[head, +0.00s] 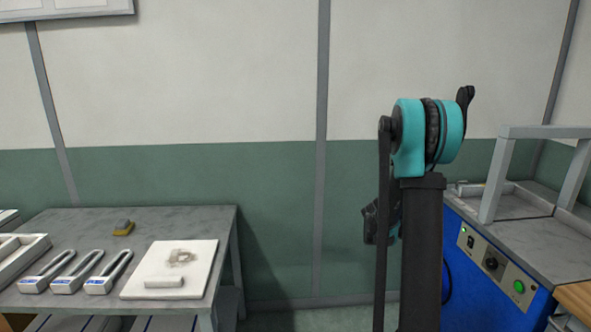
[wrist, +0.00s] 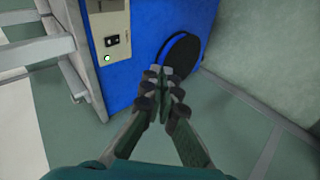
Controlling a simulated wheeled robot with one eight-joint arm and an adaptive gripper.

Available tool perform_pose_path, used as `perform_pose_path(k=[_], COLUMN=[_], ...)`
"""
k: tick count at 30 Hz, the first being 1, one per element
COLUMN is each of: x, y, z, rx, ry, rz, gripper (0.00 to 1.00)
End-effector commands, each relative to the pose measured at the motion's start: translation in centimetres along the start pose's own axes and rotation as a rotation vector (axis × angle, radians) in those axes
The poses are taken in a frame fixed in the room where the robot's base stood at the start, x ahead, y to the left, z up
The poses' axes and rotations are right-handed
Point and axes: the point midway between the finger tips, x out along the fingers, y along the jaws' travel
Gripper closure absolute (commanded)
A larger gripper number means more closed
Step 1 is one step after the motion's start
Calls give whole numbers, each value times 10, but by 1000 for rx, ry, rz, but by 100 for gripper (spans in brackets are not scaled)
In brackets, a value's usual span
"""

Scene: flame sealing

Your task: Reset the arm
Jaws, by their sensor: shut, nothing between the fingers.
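My gripper (wrist: 160,78) shows in the wrist view. Its two dark fingers meet at the tips, shut with nothing between them. It is over open floor, in front of the blue side of a machine with a round black disc. In the head view my arm is folded upright right of the middle, beside the blue machine (head: 490,262). The gripper's fingers cannot be made out clearly there.
A grey frame (head: 497,180) stands on the blue machine. The floor between table and machine looks clear.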

Motion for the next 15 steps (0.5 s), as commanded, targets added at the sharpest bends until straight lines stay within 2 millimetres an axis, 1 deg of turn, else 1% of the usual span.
perform_pose_path(k=[1, 3, 8, 9, 11, 15], x=[-17, -37, -80, -91, -107, -141], y=[-3, -10, -29, -34, -42, -64], z=[11, 25, 61, 70, 85, 122], rx=[9, 22, 53, 60, 71, 98], ry=[8, 18, 38, 43, 50, 64], rz=[-38, -93, -220, -251, -299, -410], gripper=[100, 100, 100, 100, 100, 100])
